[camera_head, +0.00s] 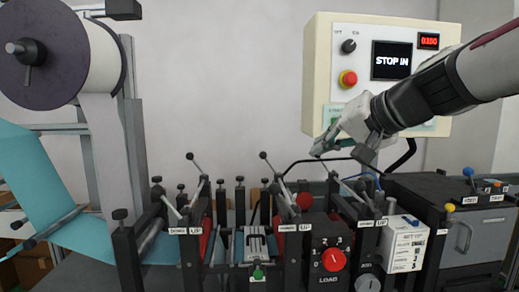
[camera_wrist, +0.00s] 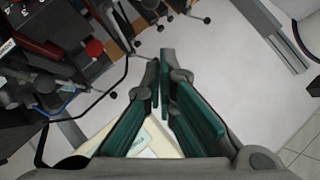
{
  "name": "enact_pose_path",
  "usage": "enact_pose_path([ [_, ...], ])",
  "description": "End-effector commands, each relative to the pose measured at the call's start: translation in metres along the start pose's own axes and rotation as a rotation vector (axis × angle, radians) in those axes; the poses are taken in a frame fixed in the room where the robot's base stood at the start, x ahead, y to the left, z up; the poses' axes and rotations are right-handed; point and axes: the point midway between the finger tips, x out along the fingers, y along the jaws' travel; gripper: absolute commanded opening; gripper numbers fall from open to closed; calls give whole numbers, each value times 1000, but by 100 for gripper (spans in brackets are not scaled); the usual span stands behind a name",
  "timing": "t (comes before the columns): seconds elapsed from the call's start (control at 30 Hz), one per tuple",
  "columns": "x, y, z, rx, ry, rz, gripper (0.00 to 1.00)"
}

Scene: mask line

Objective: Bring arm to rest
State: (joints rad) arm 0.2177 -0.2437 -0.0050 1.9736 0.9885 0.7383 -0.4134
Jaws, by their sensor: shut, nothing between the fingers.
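My gripper (camera_head: 318,150) is at the end of my arm, which comes in from the right in the head view. It hangs in the air in front of the lower left part of the cream control box, above the machine. In the wrist view my gripper (camera_wrist: 159,70) has its green-padded fingers together at the tips, with nothing between them. Part of the control box's lower face is hidden behind my arm.
The control box (camera_head: 320,60) carries a screen reading "STOP IN", a black knob and a red button. Below stands the machine with levers, a red "LOAD" dial (camera_head: 333,259) and a white labelled box (camera_head: 403,244). A large roll (camera_head: 103,58) with a hanging web is at left.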

Motion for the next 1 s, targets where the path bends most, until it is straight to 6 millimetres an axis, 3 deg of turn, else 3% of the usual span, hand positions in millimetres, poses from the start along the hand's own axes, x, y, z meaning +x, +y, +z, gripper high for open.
enact_pose_path([
  [0.3, 0, 0, 0, 0, 0, 0, 0],
  [0.37, -4, 1, 14, -17, -24, 15, 0],
  [0.47, -16, 9, 55, -70, -95, 68, 0],
  [0.57, -35, 28, 112, -148, -192, 157, 0],
  [0.73, -76, 79, 199, -285, -336, 338, 0],
  [0.83, -97, 108, 231, -353, -386, 433, 0],
  [1.0, -118, 139, 257, -423, -425, 533, 0],
])
